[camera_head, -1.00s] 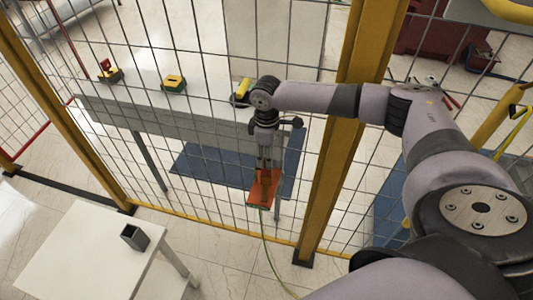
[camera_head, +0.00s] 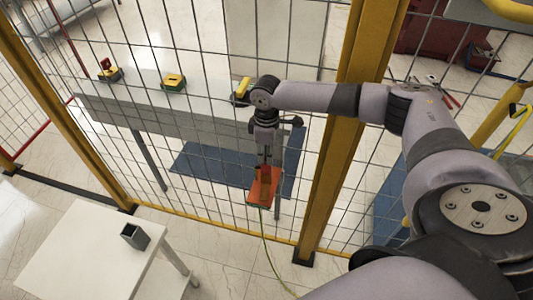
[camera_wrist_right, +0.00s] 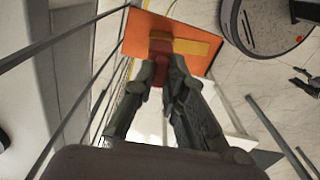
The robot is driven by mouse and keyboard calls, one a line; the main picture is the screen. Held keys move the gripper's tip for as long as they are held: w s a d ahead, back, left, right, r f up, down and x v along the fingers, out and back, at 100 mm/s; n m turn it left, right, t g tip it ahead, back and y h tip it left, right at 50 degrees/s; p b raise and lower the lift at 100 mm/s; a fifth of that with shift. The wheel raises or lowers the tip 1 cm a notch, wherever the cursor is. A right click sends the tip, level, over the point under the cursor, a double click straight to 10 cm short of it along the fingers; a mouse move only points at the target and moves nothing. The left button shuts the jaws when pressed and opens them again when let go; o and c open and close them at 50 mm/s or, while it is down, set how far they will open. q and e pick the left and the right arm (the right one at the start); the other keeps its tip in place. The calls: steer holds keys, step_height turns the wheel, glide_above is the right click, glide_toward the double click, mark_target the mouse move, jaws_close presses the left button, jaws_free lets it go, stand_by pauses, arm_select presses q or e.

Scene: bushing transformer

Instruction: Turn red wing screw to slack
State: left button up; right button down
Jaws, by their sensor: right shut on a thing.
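An orange plate (camera_head: 257,192) hangs upright at the mesh fence, below my right gripper (camera_head: 265,169). In the right wrist view the orange plate (camera_wrist_right: 140,32) carries a yellow strip (camera_wrist_right: 195,47). A dark red piece, apparently the red wing screw (camera_wrist_right: 160,47), sits in front of the plate at my fingertips. My right gripper (camera_wrist_right: 160,73) is shut on this piece, and the fingers partly hide it. A yellow-green cable (camera_head: 265,245) runs down from the plate. My left gripper is in neither view.
The mesh fence has yellow posts (camera_head: 335,160) close to my right arm. Behind it stands a grey table (camera_head: 150,112) with several small yellow devices. A white table (camera_head: 75,255) with a dark open box (camera_head: 135,237) stands at the lower left.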

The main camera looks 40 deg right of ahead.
steer(key=shift+r+p, duration=0.2)
steer(key=shift+p, duration=0.45)
steer(key=shift+n, duration=0.4)
steer(key=shift+f, duration=0.2)
steer(key=c, duration=1.6)
jaws_free()
step_height(320, 180, up, 12)
